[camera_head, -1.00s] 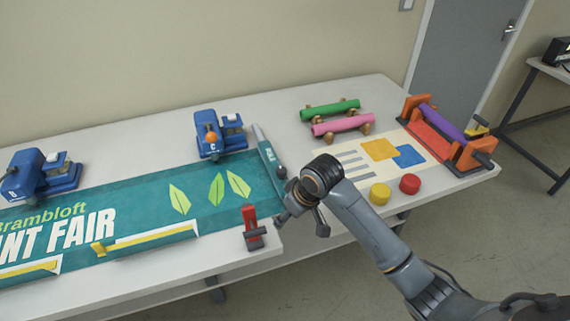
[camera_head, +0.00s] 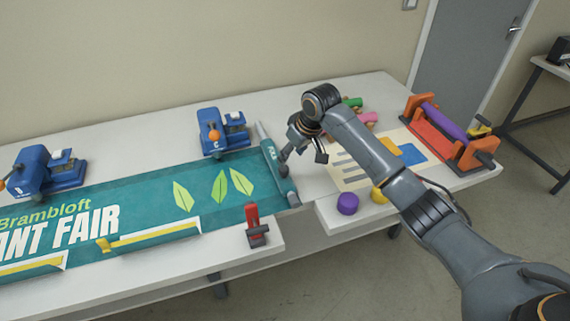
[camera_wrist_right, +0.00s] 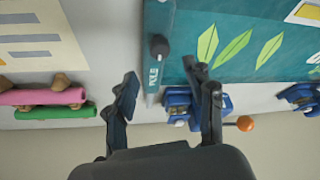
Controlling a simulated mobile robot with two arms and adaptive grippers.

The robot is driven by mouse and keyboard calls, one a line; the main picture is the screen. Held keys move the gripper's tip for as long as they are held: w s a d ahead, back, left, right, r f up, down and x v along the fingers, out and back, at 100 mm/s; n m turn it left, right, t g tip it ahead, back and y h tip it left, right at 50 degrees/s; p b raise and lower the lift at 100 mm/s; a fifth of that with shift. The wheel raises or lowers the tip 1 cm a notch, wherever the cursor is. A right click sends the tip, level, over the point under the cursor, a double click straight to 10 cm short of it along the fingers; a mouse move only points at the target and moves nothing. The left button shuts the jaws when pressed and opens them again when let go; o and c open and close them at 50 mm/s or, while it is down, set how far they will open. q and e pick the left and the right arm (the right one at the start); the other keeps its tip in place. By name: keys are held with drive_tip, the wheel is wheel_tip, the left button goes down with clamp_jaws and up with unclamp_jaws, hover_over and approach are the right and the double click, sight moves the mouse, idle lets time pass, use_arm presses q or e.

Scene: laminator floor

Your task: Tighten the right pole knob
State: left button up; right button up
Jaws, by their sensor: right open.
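The banner pole (camera_head: 270,150) lies along the right end of the green banner (camera_head: 150,205), with a dark knob (camera_head: 283,171) on it. In the right wrist view the dark knob (camera_wrist_right: 159,46) shows beside the pole's white lettering. My right gripper (camera_head: 303,158) is over the pole end with its fingers pointing down, and one finger appears close to the knob. In the wrist view my right gripper (camera_wrist_right: 162,76) has its fingers spread, nothing between them, and the knob shows beyond the gap. I cannot tell its height above the knob. My left gripper is not in view.
Two blue clamps (camera_head: 222,132) (camera_head: 48,170) stand behind the banner. A red clamp (camera_head: 254,226) stands at the front edge. A purple disc (camera_head: 347,203), a print sheet (camera_head: 348,170), and an orange roller stand (camera_head: 435,143) lie to the right.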

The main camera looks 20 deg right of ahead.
sight(284, 168)
drive_tip(key=x, duration=0.7)
drive_tip(key=shift+w+f+p, duration=0.15)
drive_tip(key=shift+f+p, duration=0.15)
drive_tip(key=shift+c, duration=0.2)
clamp_jaws()
